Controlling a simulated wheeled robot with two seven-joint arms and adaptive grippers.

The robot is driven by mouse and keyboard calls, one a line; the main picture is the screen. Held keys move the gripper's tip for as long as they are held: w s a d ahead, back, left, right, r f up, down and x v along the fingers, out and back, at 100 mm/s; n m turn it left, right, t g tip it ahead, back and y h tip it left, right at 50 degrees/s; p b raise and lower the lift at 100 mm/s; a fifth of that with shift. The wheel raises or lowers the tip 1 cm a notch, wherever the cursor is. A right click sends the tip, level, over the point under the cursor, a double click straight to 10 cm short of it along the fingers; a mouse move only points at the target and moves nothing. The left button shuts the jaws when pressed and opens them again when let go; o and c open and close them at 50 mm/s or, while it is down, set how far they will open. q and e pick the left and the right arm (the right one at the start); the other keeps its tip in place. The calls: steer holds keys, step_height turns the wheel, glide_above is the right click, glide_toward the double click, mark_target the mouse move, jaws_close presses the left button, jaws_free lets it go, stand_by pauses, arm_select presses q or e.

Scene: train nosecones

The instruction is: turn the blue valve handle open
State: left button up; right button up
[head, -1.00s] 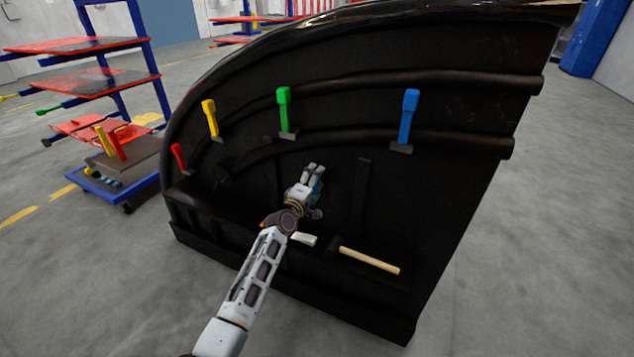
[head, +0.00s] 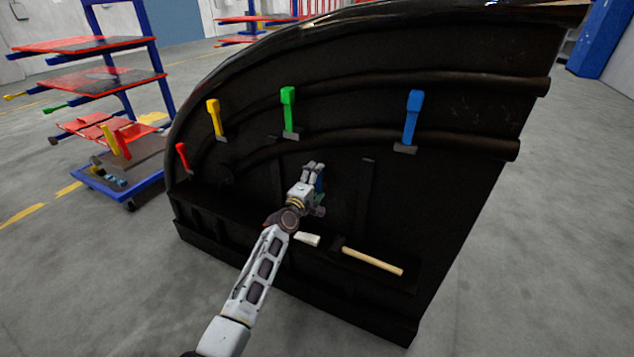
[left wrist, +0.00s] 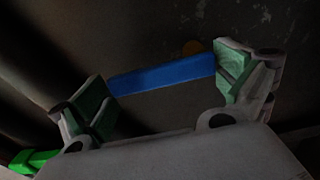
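The blue valve handle (head: 413,117) stands near upright on the right part of the dark curved panel (head: 460,200). My left gripper (head: 314,167) is in front of the panel, lower and left of that handle in the head view. In the left wrist view my left gripper (left wrist: 163,88) is open. A blue bar (left wrist: 163,75) spans the gap between its fingers there; I cannot tell its depth or whether it touches them. A small blue patch shows beside the gripper in the head view, mostly hidden. My right gripper is not in view.
Green (head: 289,112), yellow (head: 215,118) and red (head: 183,157) handles stand to the left on the panel. A wooden-handled tool (head: 372,262) and a white block (head: 307,240) lie on its lower ledge. A rack (head: 90,85) stands at left. The floor at right is clear.

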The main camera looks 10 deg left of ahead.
arm_select(q)
steer(key=shift+s+a+f, duration=0.1)
steer(key=shift+s, duration=0.1)
steer(key=v, duration=1.1)
steer(key=shift+s, duration=0.3)
stand_by(0.4)
steer(key=shift+a, duration=0.1)
stand_by(0.5)
